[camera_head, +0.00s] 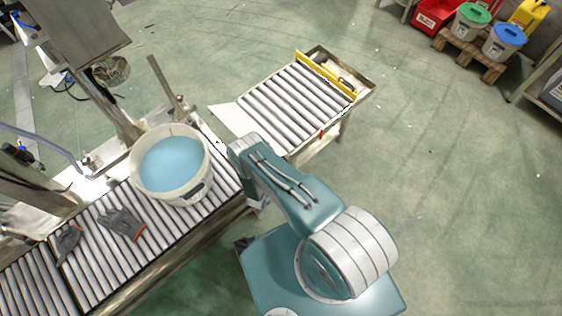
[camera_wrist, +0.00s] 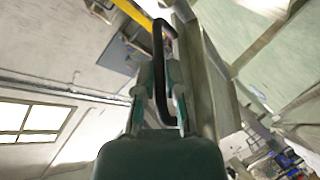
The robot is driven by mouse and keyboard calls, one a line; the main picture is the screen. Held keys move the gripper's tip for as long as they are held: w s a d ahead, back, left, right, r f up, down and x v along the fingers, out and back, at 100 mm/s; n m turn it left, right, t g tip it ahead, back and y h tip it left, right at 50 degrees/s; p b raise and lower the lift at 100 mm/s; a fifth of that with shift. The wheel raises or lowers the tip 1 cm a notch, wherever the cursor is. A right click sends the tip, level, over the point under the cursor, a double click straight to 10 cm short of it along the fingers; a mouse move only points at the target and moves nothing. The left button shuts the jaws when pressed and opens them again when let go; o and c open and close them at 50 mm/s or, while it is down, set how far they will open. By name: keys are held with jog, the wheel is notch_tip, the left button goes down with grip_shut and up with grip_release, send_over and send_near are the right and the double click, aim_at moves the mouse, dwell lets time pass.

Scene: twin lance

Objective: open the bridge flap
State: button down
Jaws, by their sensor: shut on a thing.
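In the wrist view, my gripper (camera_wrist: 160,90) has its two fingers on either side of a black bar handle (camera_wrist: 158,42), shut on it. The handle stands beside a long grey metal panel (camera_wrist: 217,85), which looks like the bridge flap. In the head view, a pale flat plate (camera_head: 231,119) lies between the left conveyor and the right roller section (camera_head: 292,103); I cannot tell whether it is part of the flap. My arm reaches to the gap between them, and it hides the fingers and the handle there.
A white bucket of blue liquid (camera_head: 172,166) stands on the left roller conveyor (camera_head: 105,262), near my arm. Grey gloves (camera_head: 122,223) lie on the rollers. A yellow bar (camera_head: 326,75) crosses the far end of the right section. The green floor (camera_head: 450,180) at right is clear.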

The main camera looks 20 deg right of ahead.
jog(key=shift+s+a+f+t+h, duration=0.1)
jog(key=shift+a+f+t+h, duration=0.2)
jog(key=shift+f+t, duration=0.1)
dwell(0.4)
jog(key=c, duration=0.7)
grip_release()
jog(key=v, duration=1.2)
jog(key=shift+f, duration=0.25)
